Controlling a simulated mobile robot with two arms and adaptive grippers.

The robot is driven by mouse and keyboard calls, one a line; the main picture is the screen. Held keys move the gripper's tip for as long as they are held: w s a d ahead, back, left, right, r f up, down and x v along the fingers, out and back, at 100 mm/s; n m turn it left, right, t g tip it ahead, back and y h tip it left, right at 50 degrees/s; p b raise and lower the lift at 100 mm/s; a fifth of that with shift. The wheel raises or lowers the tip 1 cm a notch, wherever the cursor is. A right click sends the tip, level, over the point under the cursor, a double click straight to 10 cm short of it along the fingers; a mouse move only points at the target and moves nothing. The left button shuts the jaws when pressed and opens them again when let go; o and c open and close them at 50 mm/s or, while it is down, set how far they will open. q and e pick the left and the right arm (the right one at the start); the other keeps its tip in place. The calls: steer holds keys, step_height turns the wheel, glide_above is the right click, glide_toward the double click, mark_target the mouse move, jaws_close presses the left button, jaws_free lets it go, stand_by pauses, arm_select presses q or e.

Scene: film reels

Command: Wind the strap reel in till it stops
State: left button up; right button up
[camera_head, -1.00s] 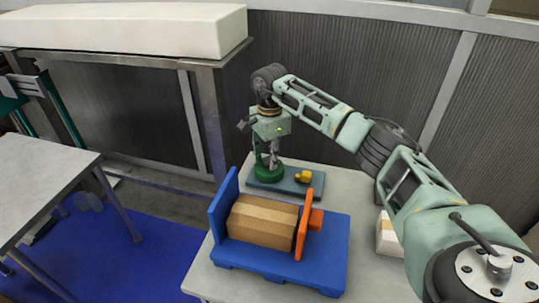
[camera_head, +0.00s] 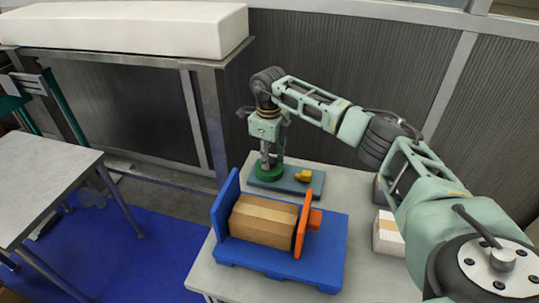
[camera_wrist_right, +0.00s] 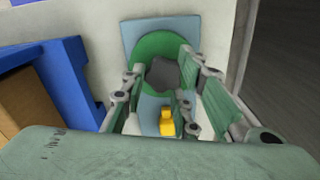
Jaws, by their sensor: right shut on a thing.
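The strap reel is a round green drum (camera_head: 270,172) on a flat blue-grey base (camera_head: 283,182), at the back of the white table. A small yellow piece (camera_head: 303,176) sits on the base to the right of the drum; it also shows in the right wrist view (camera_wrist_right: 167,123). My right gripper (camera_head: 270,160) points down over the drum. In the right wrist view its fingers close around a dark grey knob-like part (camera_wrist_right: 163,73) on the green drum (camera_wrist_right: 155,47). The fingers hide part of the drum. I cannot make out the strap. My left gripper is not in view.
A blue stand (camera_head: 285,270) with a brown carton (camera_head: 263,220) and an orange plate (camera_head: 303,225) is in front of the reel. A white box (camera_head: 388,235) stands at the right. Bare table (camera_head: 350,195) lies right of the reel.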

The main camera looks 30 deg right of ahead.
steer(key=m, duration=0.2)
steer(key=m+p, duration=0.1)
steer(key=m, duration=0.3)
steer(key=shift+s+a+f, duration=0.1)
steer(key=shift+a+f, duration=0.05)
steer(key=shift+a, duration=0.1)
steer(key=m+p, duration=0.1)
steer(key=m, duration=0.2)
steer(key=m+p, duration=0.1)
steer(key=m, duration=0.2)
steer(key=shift+w+m, duration=0.2)
steer(key=shift+m, duration=0.2)
steer(key=shift+w, duration=0.1)
steer(key=o, duration=1)
steer(key=shift+w+a, duration=0.1)
steer(key=shift+m, duration=0.3)
steer(key=shift+r, duration=0.3)
step_height(320, 180, up, 12)
steer(key=shift+f, duration=0.15)
